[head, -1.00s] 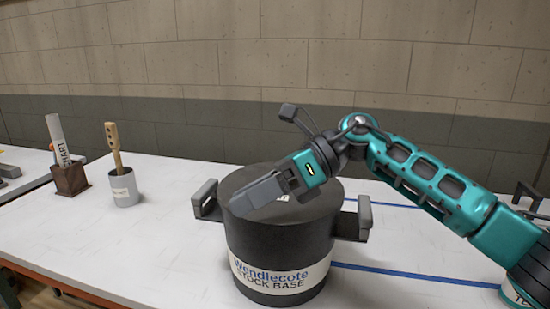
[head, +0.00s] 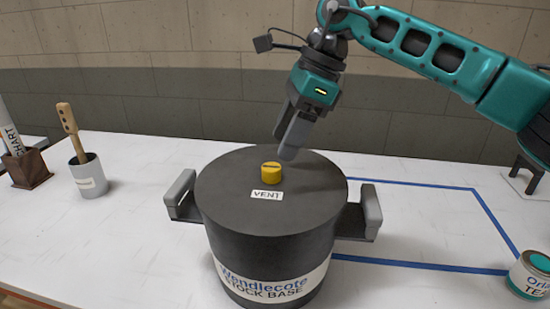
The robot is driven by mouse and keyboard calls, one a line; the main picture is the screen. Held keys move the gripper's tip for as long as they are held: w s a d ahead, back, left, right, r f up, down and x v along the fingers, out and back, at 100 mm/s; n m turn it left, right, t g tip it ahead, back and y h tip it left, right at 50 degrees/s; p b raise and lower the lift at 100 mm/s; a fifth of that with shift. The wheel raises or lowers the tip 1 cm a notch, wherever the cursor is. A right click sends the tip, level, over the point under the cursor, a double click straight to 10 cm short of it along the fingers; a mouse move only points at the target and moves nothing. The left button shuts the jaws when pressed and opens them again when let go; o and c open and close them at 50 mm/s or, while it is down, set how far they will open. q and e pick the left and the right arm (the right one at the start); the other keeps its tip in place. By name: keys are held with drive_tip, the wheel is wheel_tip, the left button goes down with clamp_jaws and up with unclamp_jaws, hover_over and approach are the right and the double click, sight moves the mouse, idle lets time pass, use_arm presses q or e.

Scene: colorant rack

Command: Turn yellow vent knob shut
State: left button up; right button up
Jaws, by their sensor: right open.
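The yellow vent knob (head: 271,173) sits on the lid of a dark drum (head: 225,215) labelled Wendlecote Stock Base. A slot line runs across the knob's top, roughly left to right in the picture. A small VENT label (head: 266,195) lies just in front of the knob. My right gripper (head: 286,148) is above the lid, up and to the right of the knob, pointing down and apart from it. It is open and empty; its fingers overlap in this view. My left gripper is not in view.
The drum has grey side handles, left (head: 181,191) and right (head: 371,210). A grey cup (head: 90,180) with a wooden-handled tool and a brown holder (head: 27,169) stand at left. A teal-topped can (head: 530,274) is at front right. Blue tape (head: 420,265) outlines clear table at right.

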sight(272, 167)
drive_tip(key=x, duration=0.4)
drive_tip(key=shift+a+f, duration=0.2)
drive_tip(key=shift+f, duration=0.15)
drive_tip(key=shift+a+f, duration=0.1)
drive_tip(key=shift+f, duration=0.15)
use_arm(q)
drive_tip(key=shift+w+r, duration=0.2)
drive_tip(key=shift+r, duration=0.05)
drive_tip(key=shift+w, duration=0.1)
use_arm(e)
drive_tip(key=c, duration=1)
drive_tip(key=shift+c, duration=0.2)
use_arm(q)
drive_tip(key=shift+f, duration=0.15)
